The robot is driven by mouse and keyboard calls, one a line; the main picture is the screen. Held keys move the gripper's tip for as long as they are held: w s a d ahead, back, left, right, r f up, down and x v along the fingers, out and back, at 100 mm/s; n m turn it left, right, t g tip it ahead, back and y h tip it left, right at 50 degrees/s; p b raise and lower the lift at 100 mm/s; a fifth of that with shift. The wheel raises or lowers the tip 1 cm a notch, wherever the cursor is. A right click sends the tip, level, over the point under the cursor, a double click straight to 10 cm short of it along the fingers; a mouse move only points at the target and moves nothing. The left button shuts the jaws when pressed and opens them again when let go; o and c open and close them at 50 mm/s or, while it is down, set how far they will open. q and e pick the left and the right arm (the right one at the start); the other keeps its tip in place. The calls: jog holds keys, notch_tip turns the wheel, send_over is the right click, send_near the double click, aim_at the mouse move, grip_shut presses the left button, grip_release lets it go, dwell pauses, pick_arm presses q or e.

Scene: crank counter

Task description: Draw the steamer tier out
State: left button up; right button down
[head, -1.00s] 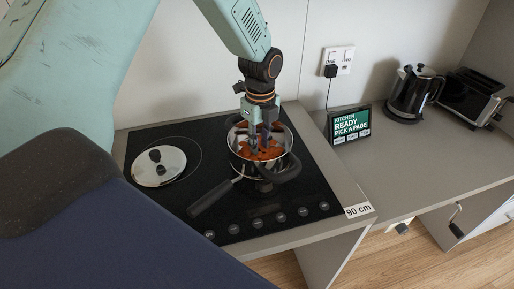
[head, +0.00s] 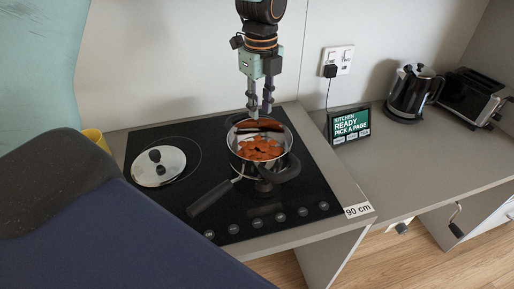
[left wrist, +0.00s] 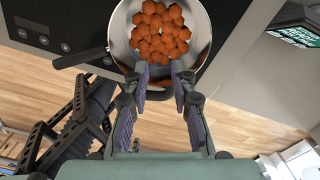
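The steamer tier (head: 237,142) is a round, shiny metal vessel holding orange pieces (head: 262,150). It sits on the cooktop in or on a dark pot; how deeply it is seated I cannot tell. A long black handle (head: 212,197) points to the front left, and a dark curved handle (head: 287,172) shows at the front right. My left gripper (head: 260,112) points down at the tier's far rim, fingers apart with nothing gripped. In the left wrist view the fingers (left wrist: 163,78) overlap the near rim of the tier (left wrist: 118,25); contact is unclear. My right gripper is out of view.
A yellow cup (head: 97,138) is partly hidden further left. A tablet (head: 350,124), a kettle (head: 412,92) and a toaster (head: 470,95) stand right. The grey counter (head: 415,160) before them is clear.

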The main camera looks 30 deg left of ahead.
pick_arm(q)
jog(key=shift+o, duration=0.5)
jog(key=shift+w+r, duration=0.1)
jog(key=shift+r, duration=0.2)
jog(key=n+y+b, duration=0.3)
jog(key=n+y, duration=0.1)
jog(key=n, duration=1.8)
send_near(235, 155)
jog(key=f, duration=0.2)
jog(key=n, duration=0.6)
jog(key=shift+a+f+y, duration=0.1)
jog(key=shift+a+y, duration=0.2)
jog(key=n, duration=0.9)
jog(key=shift+f+n+t, duration=0.25)
jog(key=shift+n+t, duration=0.05)
jog(key=shift+n, duration=0.1)
jog(key=shift+a+f, duration=0.15)
jog(key=shift+f, duration=0.4)
jog(key=b+x, duration=0.1)
jog(key=x, duration=0.5)
jog(key=shift+a+r, duration=0.1)
jog(key=shift+f, duration=0.35)
